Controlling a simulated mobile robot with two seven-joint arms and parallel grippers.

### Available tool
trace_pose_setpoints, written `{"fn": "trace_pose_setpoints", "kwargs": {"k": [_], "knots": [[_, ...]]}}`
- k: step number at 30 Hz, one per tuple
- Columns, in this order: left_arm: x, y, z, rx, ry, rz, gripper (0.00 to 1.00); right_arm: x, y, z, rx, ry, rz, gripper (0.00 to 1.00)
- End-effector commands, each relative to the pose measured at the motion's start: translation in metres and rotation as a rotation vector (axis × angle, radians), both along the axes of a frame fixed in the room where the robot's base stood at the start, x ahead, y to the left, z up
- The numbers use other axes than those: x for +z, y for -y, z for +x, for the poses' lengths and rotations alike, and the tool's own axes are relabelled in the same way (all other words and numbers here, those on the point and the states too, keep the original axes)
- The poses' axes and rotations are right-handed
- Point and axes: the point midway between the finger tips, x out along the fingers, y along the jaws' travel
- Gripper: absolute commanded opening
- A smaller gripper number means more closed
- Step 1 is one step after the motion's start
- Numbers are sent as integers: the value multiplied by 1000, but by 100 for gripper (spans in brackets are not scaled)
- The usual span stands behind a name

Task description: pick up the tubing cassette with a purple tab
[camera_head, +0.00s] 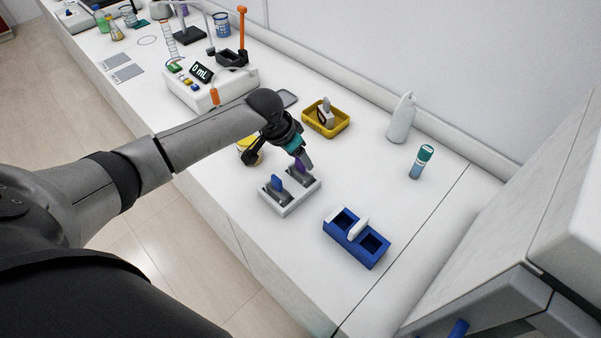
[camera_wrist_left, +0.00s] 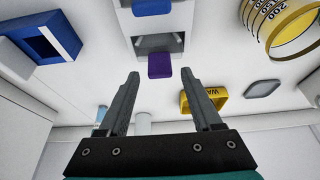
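The tubing cassette with a purple tab (camera_head: 300,165) stands in a white two-slot rack (camera_head: 291,206), in the slot farther from me. A second grey cassette with a blue tab (camera_head: 277,183) stands in the nearer slot. My left gripper (camera_head: 302,159) is directly over the purple tab and partly hides that cassette. In the left wrist view, the gripper (camera_wrist_left: 160,76) is open and empty, and the purple tab (camera_wrist_left: 160,65) is centred just beyond the fingertips. The blue tab (camera_wrist_left: 152,7) is at the top edge. My right gripper is not in view.
A blue two-slot holder (camera_head: 371,248) with a white part stands to the right of the rack. A yellow tray (camera_head: 338,129) holding an item, a white bottle (camera_head: 401,120) and a teal-capped tube (camera_head: 420,163) stand behind. A pump-like device (camera_head: 207,92) stands left.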

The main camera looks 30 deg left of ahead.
Motion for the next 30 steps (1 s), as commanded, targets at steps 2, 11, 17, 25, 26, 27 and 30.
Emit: {"fn": "trace_pose_setpoints", "kwargs": {"k": [2, 11, 17, 25, 26, 27, 30], "knots": [[0, 0, 0, 0, 0, 0, 56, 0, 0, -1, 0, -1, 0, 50], [0, 0, 0, 0, -1, 0, 22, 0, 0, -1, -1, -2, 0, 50], [0, 0, 0, 1, -1, 0, 0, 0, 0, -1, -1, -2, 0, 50], [0, 0, 0, 0, -1, 0, 0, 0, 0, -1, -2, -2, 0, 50], [0, 0, 0, 0, -1, 0, 0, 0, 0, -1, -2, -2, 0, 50], [0, 0, 0, 0, -1, 0, 0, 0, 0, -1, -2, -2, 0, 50], [0, 0, 0, 0, -1, 0, 0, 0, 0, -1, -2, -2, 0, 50]]}}
